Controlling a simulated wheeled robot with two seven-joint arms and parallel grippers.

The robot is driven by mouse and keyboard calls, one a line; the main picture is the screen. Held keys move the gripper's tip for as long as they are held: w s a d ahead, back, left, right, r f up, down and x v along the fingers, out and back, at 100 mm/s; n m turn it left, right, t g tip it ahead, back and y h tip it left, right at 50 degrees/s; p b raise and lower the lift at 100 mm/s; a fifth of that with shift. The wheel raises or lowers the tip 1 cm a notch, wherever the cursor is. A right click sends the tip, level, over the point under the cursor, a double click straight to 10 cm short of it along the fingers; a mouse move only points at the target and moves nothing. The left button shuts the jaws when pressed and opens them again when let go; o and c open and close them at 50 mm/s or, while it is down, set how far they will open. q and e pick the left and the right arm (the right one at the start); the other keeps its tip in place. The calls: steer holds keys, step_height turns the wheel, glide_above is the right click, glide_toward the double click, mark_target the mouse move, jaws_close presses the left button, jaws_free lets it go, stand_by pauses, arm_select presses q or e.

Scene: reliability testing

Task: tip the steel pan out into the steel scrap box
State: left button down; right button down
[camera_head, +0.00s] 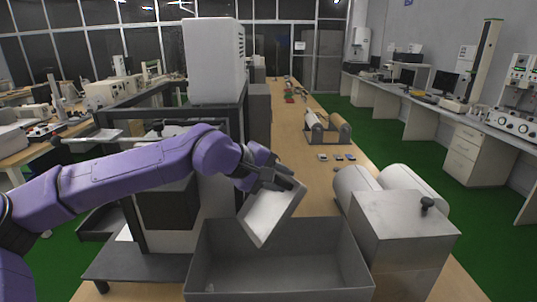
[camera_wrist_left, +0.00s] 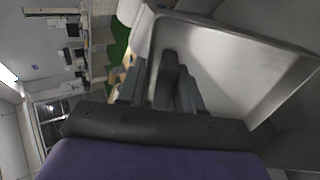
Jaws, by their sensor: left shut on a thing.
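The steel pan (camera_head: 268,215) is a shallow, light metal tray, held steeply tilted above the box. My left gripper (camera_head: 287,184) is shut on its upper rim. In the left wrist view the pan (camera_wrist_left: 225,60) fills the upper right, its inside looking bare, with the gripper fingers (camera_wrist_left: 165,85) at its edge. The steel scrap box (camera_head: 204,255) is a large grey open box at the bottom middle of the head view. The pan's low corner is over its opening, near the back wall. I see no clear contents in the box, though its floor is partly cut off. My right gripper is out of view.
A metal machine housing (camera_head: 405,225) with a black knob and two pale rollers (camera_head: 410,186) stands close right of the box. A dark frame with a white cabinet (camera_head: 213,60) stands behind my left arm. Small parts (camera_head: 338,157) lie on the wooden bench (camera_head: 315,185) beyond.

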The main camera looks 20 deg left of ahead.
arm_select(q)
steer(key=w+d+f+g+y+p, duration=0.4)
steer(key=w+f+g+y+p, duration=0.1)
steer(key=f+g+y+p, duration=0.1)
steer(key=shift+w+f+g+p, duration=0.25)
steer(key=shift+f+g+p, duration=0.5)
steer(key=shift+g+p, duration=0.45)
steer(key=shift+d, duration=0.15)
